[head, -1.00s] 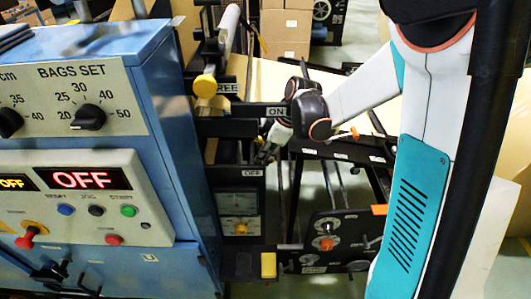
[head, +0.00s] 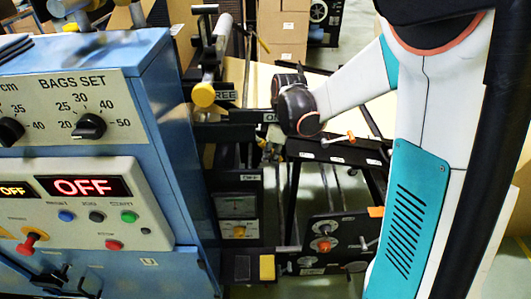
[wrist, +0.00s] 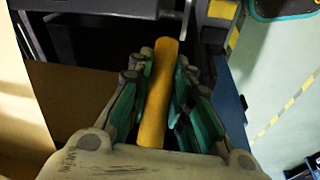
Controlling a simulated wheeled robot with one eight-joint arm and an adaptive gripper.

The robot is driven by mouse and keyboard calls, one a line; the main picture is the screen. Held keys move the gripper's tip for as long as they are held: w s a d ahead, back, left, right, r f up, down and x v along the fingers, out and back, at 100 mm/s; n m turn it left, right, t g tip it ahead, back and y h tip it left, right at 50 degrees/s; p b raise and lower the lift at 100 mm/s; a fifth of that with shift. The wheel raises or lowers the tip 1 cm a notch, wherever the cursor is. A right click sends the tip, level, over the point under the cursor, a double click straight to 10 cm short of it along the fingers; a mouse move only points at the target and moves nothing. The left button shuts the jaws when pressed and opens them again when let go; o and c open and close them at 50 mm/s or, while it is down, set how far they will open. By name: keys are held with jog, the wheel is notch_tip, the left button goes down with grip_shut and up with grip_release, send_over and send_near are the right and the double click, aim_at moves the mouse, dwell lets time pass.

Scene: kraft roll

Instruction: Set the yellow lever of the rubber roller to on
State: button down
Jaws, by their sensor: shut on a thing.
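The yellow lever (wrist: 158,95) lies lengthwise between the fingers in the wrist view. My gripper (wrist: 160,88) is shut on it, one set of fingers on each side. In the head view my gripper (head: 268,152) is small and dark, and I cannot make out the lever there. It sits just below the ON label (head: 268,116), which my wrist partly covers, and above the OFF label (head: 249,178).
A yellow-ended bar (head: 203,95) by the FREE label stands left of my gripper. The blue machine cabinet (head: 165,120) with a lit OFF display (head: 92,187) fills the left. A black control panel (head: 325,245) with knobs stands below right.

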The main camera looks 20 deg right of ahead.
jog(key=shift+s+d+r+g+h+p, duration=0.25)
jog(key=shift+d+r+g+h+p, duration=0.15)
jog(key=shift+d+r+h, duration=0.6)
jog(key=shift+s+d+r+g+h+p, duration=0.2)
jog(key=shift+d+r+h, duration=0.15)
jog(key=shift+r+h, duration=0.25)
jog(key=shift+s+d+r+g+h+p, duration=0.1)
jog(key=shift+d+r+g+h, duration=0.1)
jog(key=shift+d+r+h, duration=0.3)
jog(key=shift+a, duration=0.15)
jog(key=c, duration=1.7)
grip_release()
jog(key=v, duration=1.2)
jog(key=shift+a+f, duration=0.1)
jog(key=shift+a, duration=0.1)
